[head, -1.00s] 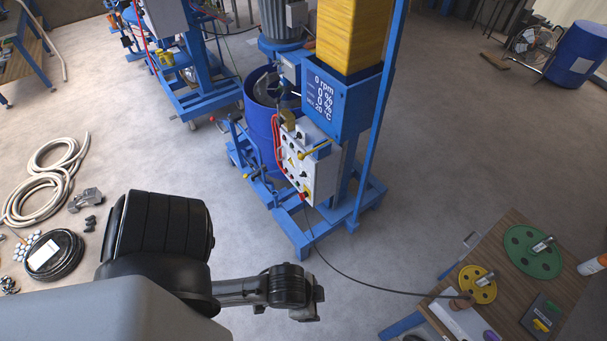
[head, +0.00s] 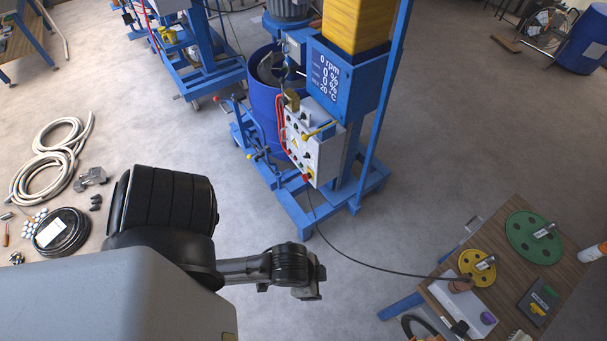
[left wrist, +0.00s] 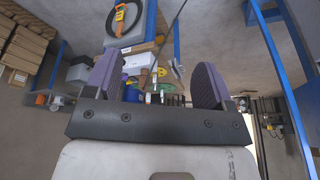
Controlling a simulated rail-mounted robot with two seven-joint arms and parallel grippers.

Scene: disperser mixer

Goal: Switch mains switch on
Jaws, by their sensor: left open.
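The disperser mixer's white control panel (head: 314,148) stands at the centre of the head view, on a blue frame. A red and yellow rotary switch (head: 308,177) sits at its lower edge; its exact position is too small to read. A small yellow-handled lever (head: 320,130) is at the panel's top. My left arm's dark wrist end is in front of the machine, clearly apart from the panel. My left gripper (left wrist: 157,82) is open in the left wrist view, with nothing between its two fingers. My right gripper is not in view.
The display (head: 329,75) reads 0 rpm. A wooden table (head: 430,290) with green and yellow discs stands at right. A black cable (head: 370,267) runs from the machine to it. Hoses (head: 50,160) lie on the floor at left. Floor before the machine is mostly clear.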

